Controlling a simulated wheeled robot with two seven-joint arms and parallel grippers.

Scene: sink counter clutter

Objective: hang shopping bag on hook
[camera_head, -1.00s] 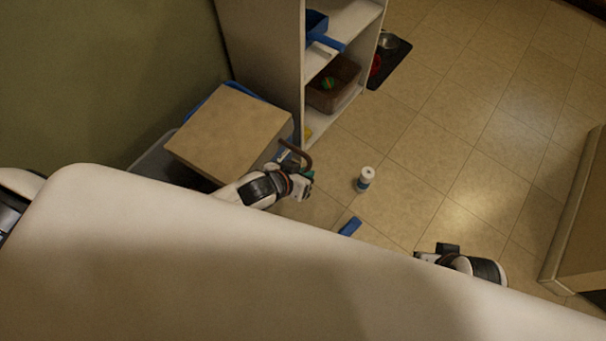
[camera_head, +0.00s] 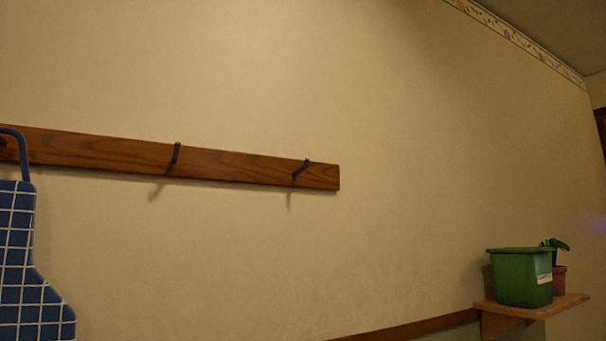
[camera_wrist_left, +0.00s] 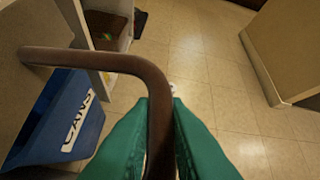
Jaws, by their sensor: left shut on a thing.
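A brown wooden hook rail (camera_head: 235,168) runs along the wall in the head view. Two dark hooks on it are bare, a middle hook (camera_head: 176,153) and a right hook (camera_head: 302,168). My left gripper (camera_wrist_left: 161,105), with green fingers, is shut on a thick brown curved handle (camera_wrist_left: 95,59), seemingly the shopping bag's. The handle bends off to the left in the wrist view; the bag's body is not clearly seen. Neither gripper shows in the head view.
A blue checked apron (camera_head: 28,270) hangs at the rail's left end. The wrist view shows a blue bin marked CANS (camera_wrist_left: 62,125), a shelf unit (camera_wrist_left: 92,80) and open tiled floor.

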